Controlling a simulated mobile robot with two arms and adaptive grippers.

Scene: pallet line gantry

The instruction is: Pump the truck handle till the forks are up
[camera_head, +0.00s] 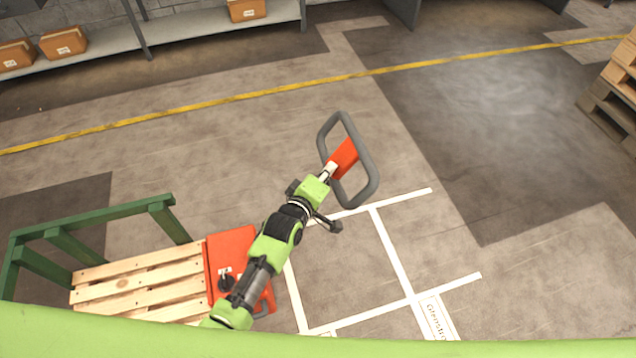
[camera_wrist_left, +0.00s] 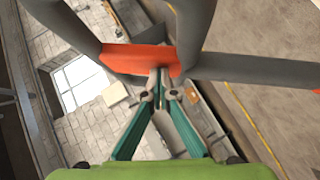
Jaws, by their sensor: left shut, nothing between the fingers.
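The truck handle, a dark grey loop with a red centre piece (camera_head: 345,157), stands in the middle of the head view. It also fills the top of the left wrist view, where its red part (camera_wrist_left: 140,58) crosses the picture. My left gripper (camera_head: 328,171) is at the lower side of the handle, close to the red piece. In the left wrist view its fingertips (camera_wrist_left: 163,76) are together, with nothing between them, and overlap the red part; I cannot tell whether they touch. The truck's red body (camera_head: 232,247) is beside a wooden pallet (camera_head: 135,284). The forks are hidden. My right gripper is not seen.
A green rail frame (camera_head: 105,217) stands behind the pallet. White floor lines (camera_head: 392,250) mark bays to the right of the truck. A shelf (camera_head: 190,30) with cardboard boxes (camera_head: 63,41) runs along the back. Stacked pallets (camera_head: 608,100) stand at far right. The floor beyond the handle is clear.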

